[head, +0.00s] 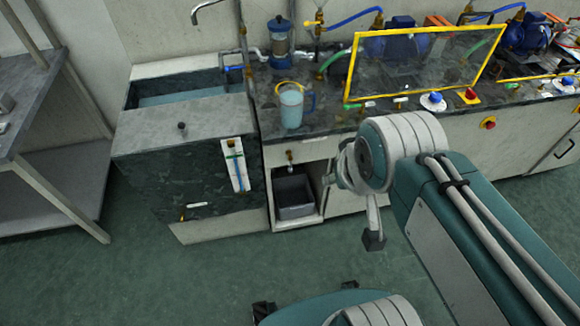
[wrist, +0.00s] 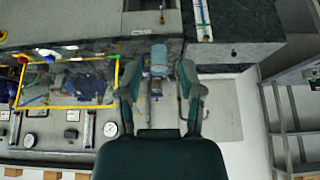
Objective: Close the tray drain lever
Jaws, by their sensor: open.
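A small brass drain valve (head: 290,157) sticks out below the counter front, above an open cubby. It also shows small at the top of the wrist view (wrist: 162,16); I cannot tell which way its lever points. I cannot tell from labels which one is the tray drain. My gripper (wrist: 157,76) is open and empty, apart from both fittings. In the head view my arm partly hides it, right of the cubby.
A grey bin (head: 294,196) stands in the cubby. A jug of bluish liquid (head: 291,107) stands on the counter near its front edge. A yellow-framed clear panel (head: 422,62) stands farther right. The sink tank (head: 185,165) juts forward at left. The floor in front is clear.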

